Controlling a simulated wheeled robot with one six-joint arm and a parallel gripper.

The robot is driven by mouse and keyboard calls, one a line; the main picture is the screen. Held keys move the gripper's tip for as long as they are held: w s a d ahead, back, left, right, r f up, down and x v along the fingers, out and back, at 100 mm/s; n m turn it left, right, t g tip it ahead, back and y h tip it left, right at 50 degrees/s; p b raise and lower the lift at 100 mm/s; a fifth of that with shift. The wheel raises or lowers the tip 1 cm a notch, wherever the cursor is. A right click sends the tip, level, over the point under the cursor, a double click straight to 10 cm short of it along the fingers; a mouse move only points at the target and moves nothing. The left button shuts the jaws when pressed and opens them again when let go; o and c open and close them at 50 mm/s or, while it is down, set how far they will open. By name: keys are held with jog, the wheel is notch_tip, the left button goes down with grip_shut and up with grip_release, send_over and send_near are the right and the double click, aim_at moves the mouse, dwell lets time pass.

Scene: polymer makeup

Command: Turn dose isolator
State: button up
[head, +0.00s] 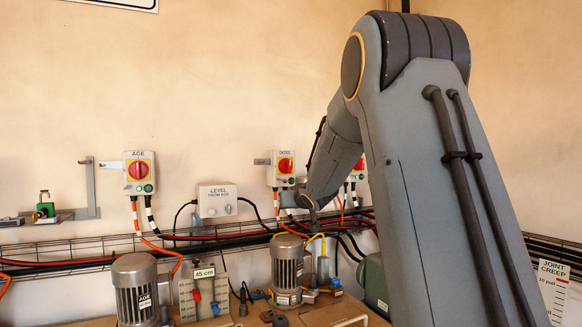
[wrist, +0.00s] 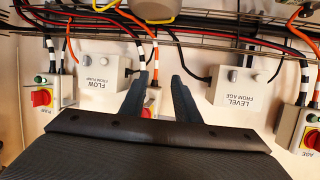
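The dose isolator (head: 283,168) is a pale box on the wall with a red rotary knob, labelled DOSE in the head view. In the wrist view, which is upside down, a pale box with a red knob (wrist: 147,112) between my fingers appears to be this isolator; my gripper body hides much of it. My gripper (wrist: 158,78) is open, its two dark fingers spread and apparently empty. Whether the fingers touch the box or knob I cannot tell. In the head view my arm hides most of the gripper. The knob's exact setting is unclear.
The AGE isolator (head: 139,172) and level box (head: 215,200) are left of it; another isolator (head: 357,170) is partly behind my arm. The wrist view also shows a flow box (wrist: 103,72). A wire cable tray (head: 90,253) runs below, above motors (head: 287,268) on a bench.

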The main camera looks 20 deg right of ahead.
aim_at(290, 163)
jog(key=w+d+r+n+t+y, duration=0.1)
jog(key=w+d+r+t, duration=0.15)
jog(key=r, duration=0.45)
jog(key=w+d+r+n+t+y, duration=0.1)
jog(key=w+d+r+t+y, duration=0.1)
jog(key=w+d+r, duration=0.3)
jog(key=shift+g, duration=0.25)
jog(key=shift+w+a+r+p, duration=0.2)
jog(key=shift+w+p, duration=0.2)
jog(key=shift+w, duration=0.65)
jog(key=shift+w+a+r+p, duration=0.15)
jog(key=shift+w+p, duration=0.2)
jog(key=shift+w, duration=0.75)
jog(key=shift+w+a+r+p, duration=0.2)
jog(key=shift+w+p, duration=0.2)
jog(key=shift+w, duration=0.65)
jog(key=shift+d, duration=0.1)
grip_shut()
